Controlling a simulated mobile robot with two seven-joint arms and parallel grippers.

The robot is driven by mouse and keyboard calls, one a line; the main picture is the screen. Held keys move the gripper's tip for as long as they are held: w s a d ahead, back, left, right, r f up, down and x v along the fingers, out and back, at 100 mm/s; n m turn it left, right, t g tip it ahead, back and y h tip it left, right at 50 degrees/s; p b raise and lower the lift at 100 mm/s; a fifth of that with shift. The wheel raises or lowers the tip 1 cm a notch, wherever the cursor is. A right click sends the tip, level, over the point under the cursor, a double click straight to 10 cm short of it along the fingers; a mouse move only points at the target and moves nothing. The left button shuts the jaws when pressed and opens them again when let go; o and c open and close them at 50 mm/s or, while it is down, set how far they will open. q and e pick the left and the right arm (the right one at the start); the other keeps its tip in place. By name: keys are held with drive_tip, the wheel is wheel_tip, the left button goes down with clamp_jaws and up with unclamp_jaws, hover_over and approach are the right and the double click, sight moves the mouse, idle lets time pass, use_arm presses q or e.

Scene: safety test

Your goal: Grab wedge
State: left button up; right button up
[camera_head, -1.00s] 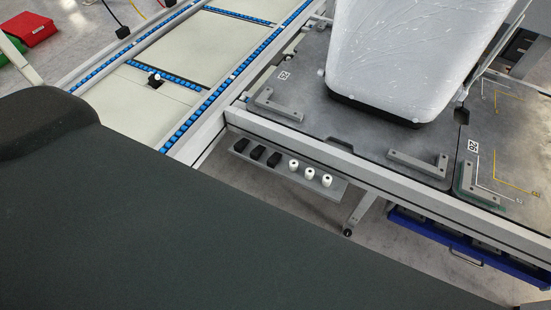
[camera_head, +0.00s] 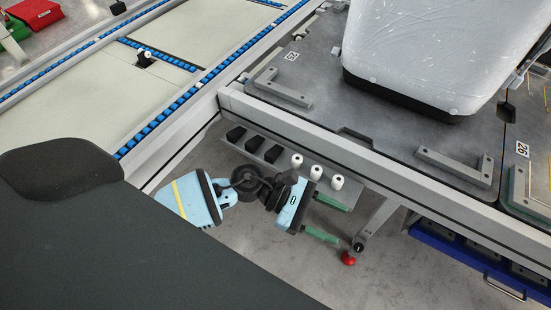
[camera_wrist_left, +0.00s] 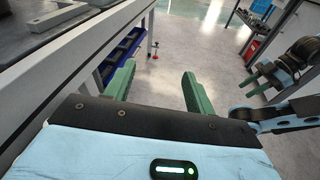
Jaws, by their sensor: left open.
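Three small black blocks, which look like the wedges, sit in a row on the narrow grey shelf under the table edge; the middle one (camera_head: 253,143) is in plain view. My left gripper (camera_head: 335,221) is open and empty, its two green fingers apart and pointing right, below and right of the shelf. Its fingers (camera_wrist_left: 158,77) show in the left wrist view with only floor between them. No wedge shows in that view. My right gripper (camera_wrist_left: 256,81) shows small at the right of the wrist view; its finger gap is unclear.
Three white cylinders (camera_head: 316,172) stand right of the black blocks on the same shelf, close to my left gripper. The table's rail (camera_head: 330,145) overhangs behind the shelf. A table leg (camera_head: 377,225) and a blue drawer (camera_head: 480,265) stand to the right. Open floor lies below.

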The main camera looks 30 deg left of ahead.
use_arm(q)
drive_tip(key=w+a+f+m+g+y+b, duration=0.2)
drive_tip(key=w+a+f+m+y+b, duration=0.15)
drive_tip(key=m, duration=0.35)
drive_tip(key=m+t+y+b, duration=0.1)
drive_tip(key=m+y+b, duration=0.5)
drive_tip(key=m+y, duration=0.6)
hover_over(274, 150)
drive_tip(key=s, duration=0.1)
drive_tip(key=shift+a+f, duration=0.2)
drive_tip(key=shift+f, duration=0.8)
drive_tip(key=shift+a+r+t, duration=0.15)
drive_tip(key=shift+a+t, duration=0.1)
drive_tip(key=shift+t, duration=0.05)
drive_tip(key=shift+w+d+f+b, duration=0.15)
drive_tip(key=shift+f+b, duration=0.35)
drive_tip(key=shift+f, duration=1.1)
drive_tip(key=f, duration=0.3)
drive_tip(key=f+b, duration=0.1)
drive_tip(key=shift+w+d+f, duration=0.15)
drive_tip(key=shift+d, duration=0.25)
drive_tip(key=shift+w+f, duration=0.1)
drive_tip(key=shift+f, duration=0.1)
drive_tip(key=shift+c, duration=0.7)
drive_tip(key=c, duration=0.9)
use_arm(e)
wheel_tip(274, 150, down, 11)
drive_tip(key=shift+w+d, duration=0.25)
drive_tip(key=shift+w, duration=0.05)
